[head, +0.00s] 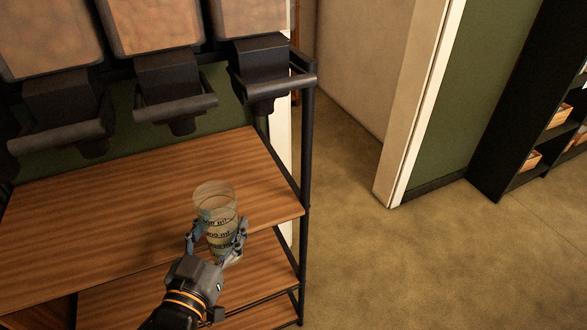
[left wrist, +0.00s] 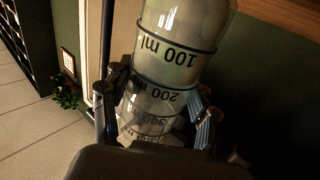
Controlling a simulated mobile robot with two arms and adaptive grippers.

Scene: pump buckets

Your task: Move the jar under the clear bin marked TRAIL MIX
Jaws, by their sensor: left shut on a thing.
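The jar (head: 215,200) is a clear cup with dark rings and ml markings. My left gripper (head: 217,236) is shut around its side, near the front right of the upper wooden shelf. In the left wrist view the jar (left wrist: 170,60) sits between the fingers (left wrist: 155,120), with its 100 and 200 ml marks upside down in the picture. Three clear bins (head: 47,35), (head: 150,22), (head: 250,15) line the top of the head view, cut off by the frame. No TRAIL MIX label shows, so I cannot tell which bin bears it. My right gripper is out of view.
Dark dispensers with bar handles (head: 62,130), (head: 176,104), (head: 270,80) hang below the bins. The upper shelf (head: 110,215) is otherwise bare. A black post (head: 306,150) bounds the rack's right side. Open floor (head: 430,260) lies to the right.

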